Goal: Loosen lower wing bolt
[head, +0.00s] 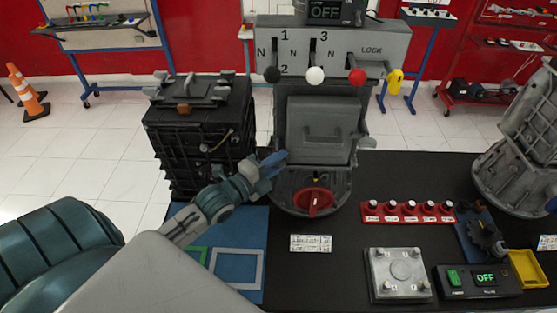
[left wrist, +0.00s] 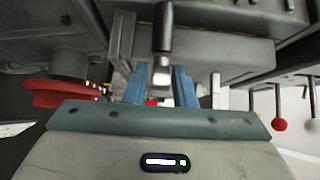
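My left gripper (head: 273,164) is at the lower left side of the grey engine trainer (head: 318,185), beside its grey hatch (head: 320,130). In the left wrist view, the two blue fingers (left wrist: 161,86) stand apart. A dark grey and silver rod-like part (left wrist: 163,35) reaches down to the gap between them, with a small red spot by the fingertips. Whether this part is the lower wing bolt I cannot tell. In the head view, the gripper covers that spot. I cannot make out the wing bolt's shape for certain. My right gripper is not in view.
A red handle (head: 317,202) is on the trainer's base, close to my gripper; it also shows in the left wrist view (left wrist: 62,94). A black engine block (head: 200,135) stands left. Levers with coloured knobs (head: 315,76) are above. A red rack (head: 407,212) lies on the black table.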

